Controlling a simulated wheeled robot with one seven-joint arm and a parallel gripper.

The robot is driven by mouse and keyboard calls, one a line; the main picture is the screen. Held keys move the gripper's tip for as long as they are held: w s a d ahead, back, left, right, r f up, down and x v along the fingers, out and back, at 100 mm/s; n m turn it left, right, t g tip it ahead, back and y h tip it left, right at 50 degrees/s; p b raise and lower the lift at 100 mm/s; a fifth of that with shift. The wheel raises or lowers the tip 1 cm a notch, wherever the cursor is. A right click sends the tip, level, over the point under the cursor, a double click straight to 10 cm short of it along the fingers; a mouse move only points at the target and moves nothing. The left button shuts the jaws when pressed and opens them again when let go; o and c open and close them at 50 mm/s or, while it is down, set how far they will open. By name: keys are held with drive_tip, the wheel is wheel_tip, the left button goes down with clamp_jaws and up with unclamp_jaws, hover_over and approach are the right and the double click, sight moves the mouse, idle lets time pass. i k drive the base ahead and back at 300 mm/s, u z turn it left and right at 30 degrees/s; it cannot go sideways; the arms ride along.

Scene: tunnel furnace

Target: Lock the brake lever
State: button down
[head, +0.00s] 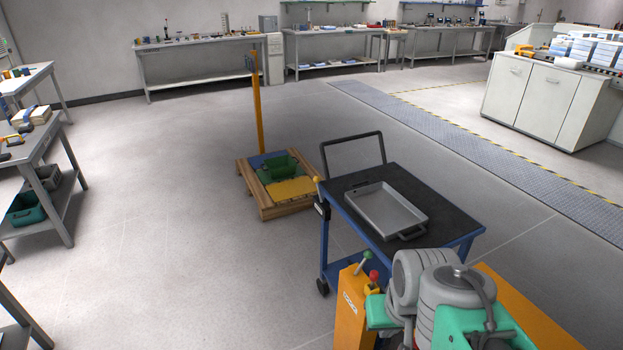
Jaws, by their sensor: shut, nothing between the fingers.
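A blue-framed cart (468,240) with a black top stands at the centre right in the head view. At its left corner is a short lever with a yellow ball (317,179), above a black fitting (322,207) on the cart's side. An orange box (352,312) in front of the cart carries a lever with a green grip (365,257) and a red knob (373,276). I cannot tell from this view which lever is the brake lever, or its lock state. My grey and green arm is folded at the bottom right; my gripper's fingers do not show.
A grey metal tray (362,212) lies on the cart. Workbenches line the back and left; a white cabinet (545,98) is at right. The left-centre floor is clear.

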sight(317, 179)
drive_tip(key=u, duration=0.65)
drive_tip(key=i, duration=1.1)
drive_tip(key=u, duration=0.3)
